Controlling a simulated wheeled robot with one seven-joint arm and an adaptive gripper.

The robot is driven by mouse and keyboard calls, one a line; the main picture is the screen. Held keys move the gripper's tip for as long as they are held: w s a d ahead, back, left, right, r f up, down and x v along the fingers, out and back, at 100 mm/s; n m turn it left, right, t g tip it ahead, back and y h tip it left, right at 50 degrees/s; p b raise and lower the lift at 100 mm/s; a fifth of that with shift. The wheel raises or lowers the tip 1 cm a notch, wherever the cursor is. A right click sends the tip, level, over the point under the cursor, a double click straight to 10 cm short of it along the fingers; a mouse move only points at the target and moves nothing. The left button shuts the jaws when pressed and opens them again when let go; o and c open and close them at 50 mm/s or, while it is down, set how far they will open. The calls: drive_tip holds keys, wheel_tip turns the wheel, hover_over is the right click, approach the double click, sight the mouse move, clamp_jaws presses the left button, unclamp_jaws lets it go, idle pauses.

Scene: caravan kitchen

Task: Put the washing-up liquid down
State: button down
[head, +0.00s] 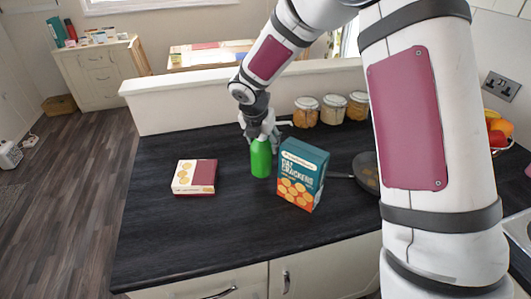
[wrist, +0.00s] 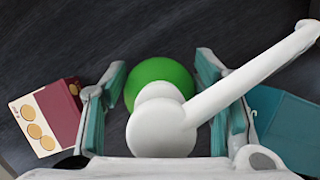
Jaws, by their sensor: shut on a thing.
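The washing-up liquid (head: 261,158) is a green bottle with a white pump top, upright at the dark worktop in the head view. My gripper (head: 261,138) reaches down over its top and is shut on it. In the wrist view the green bottle (wrist: 160,80) sits between the two teal-padded fingers of my gripper (wrist: 160,100), with its white pump spout pointing to the upper right. I cannot tell whether the bottle's base touches the worktop.
A teal cracker box (head: 302,172) stands close to the right of the bottle. A cream and maroon box (head: 194,177) lies to the left. Jars (head: 332,109) line the low wall, and a pan (head: 366,171) is at right. The front-left worktop (head: 190,240) is clear.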

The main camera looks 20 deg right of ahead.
drive_tip(key=shift+f, duration=2.15)
drive_tip(key=c, duration=0.9)
unclamp_jaws()
drive_tip(key=shift+f, duration=0.15)
drive_tip(key=v, duration=1.2)
drive_tip(key=shift+d+r, duration=0.1)
drive_tip(key=shift+r, duration=0.2)
